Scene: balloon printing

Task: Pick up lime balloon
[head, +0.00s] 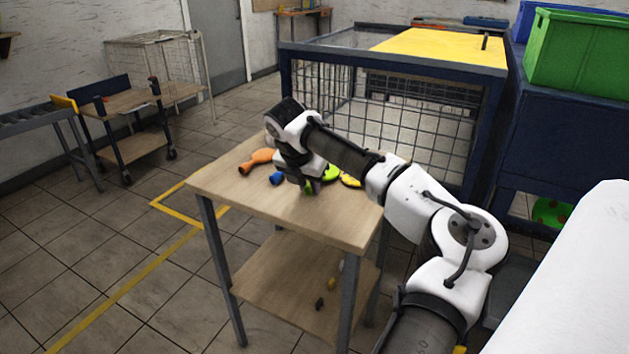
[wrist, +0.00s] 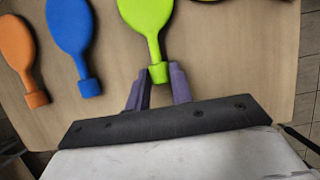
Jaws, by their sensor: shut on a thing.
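The lime balloon (wrist: 146,16) lies flat on the wooden table (head: 325,222), its neck pointing toward my gripper. In the wrist view my gripper (wrist: 158,76) has its two purple fingers on either side of the balloon's neck, shut on it. In the head view the lime balloon (head: 330,173) shows partly beside my gripper, and my wrist hides the rest. The balloon's far end is cut off at the top of the wrist view.
A blue balloon (wrist: 72,35) and an orange balloon (wrist: 18,48) lie to the left of the lime one. A yellow balloon (head: 350,181) lies to its right. A blue-framed mesh cage (head: 400,80) stands behind the table. The table's front part is clear.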

